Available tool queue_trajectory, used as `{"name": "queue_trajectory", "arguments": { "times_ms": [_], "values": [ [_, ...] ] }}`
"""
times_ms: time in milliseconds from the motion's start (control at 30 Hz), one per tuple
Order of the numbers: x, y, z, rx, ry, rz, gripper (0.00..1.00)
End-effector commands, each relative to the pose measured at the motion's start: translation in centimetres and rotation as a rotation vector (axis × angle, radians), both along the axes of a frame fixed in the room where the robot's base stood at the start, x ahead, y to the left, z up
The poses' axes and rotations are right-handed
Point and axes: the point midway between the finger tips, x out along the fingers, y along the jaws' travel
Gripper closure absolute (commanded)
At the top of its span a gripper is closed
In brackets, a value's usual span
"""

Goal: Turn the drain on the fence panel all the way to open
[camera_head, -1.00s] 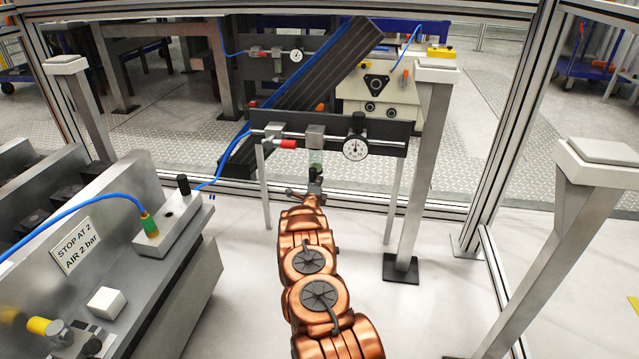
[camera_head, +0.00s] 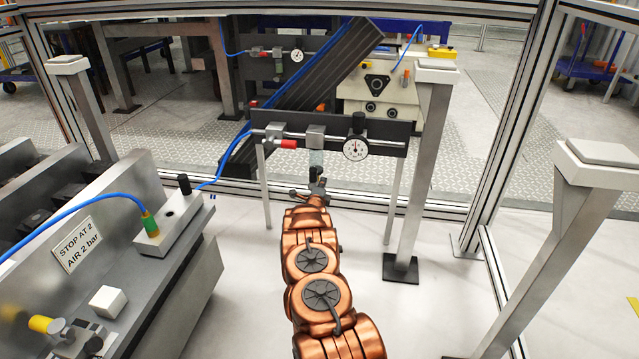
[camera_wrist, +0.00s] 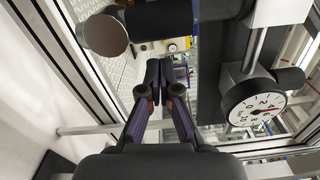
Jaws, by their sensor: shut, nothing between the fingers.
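The fence panel (camera_head: 272,118) is a dark bar on thin legs, carrying a grey block (camera_head: 315,136), a red-handled valve (camera_head: 287,144) and a round gauge (camera_head: 356,149). A small translucent piece (camera_head: 317,158) hangs under the block. In the wrist view a dark cylinder (camera_wrist: 165,18) with a round metal end (camera_wrist: 105,36), seemingly the drain end, lies ahead and to the upper left of my fingers. My gripper (camera_wrist: 159,68) is shut and empty, apart from that metal end. In the head view my gripper (camera_head: 317,181) is just below the panel; the drain's setting cannot be read.
A grey post (camera_head: 424,160) stands right of the panel. A bench (camera_head: 200,275) with a blue hose and a sign reading "STOP AT 2 AIR 2 bar" (camera_head: 77,243) is at left. Fence rails lie behind.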

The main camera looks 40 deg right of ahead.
Motion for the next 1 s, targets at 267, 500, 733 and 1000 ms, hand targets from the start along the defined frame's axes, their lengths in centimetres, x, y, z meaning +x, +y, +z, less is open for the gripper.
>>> {"name": "queue_trajectory", "arguments": {
  "times_ms": [267,500,733,1000],
  "values": [
    [-2.0,0.9,0.1,0.002,0.000,0.004,1.00],
    [-3.2,3.2,-0.1,0.004,0.004,0.008,1.00],
    [-4.6,5.3,-0.1,0.004,0.003,0.007,1.00],
    [-6.2,7.3,-0.1,0.004,0.002,0.006,1.00]
  ]
}}
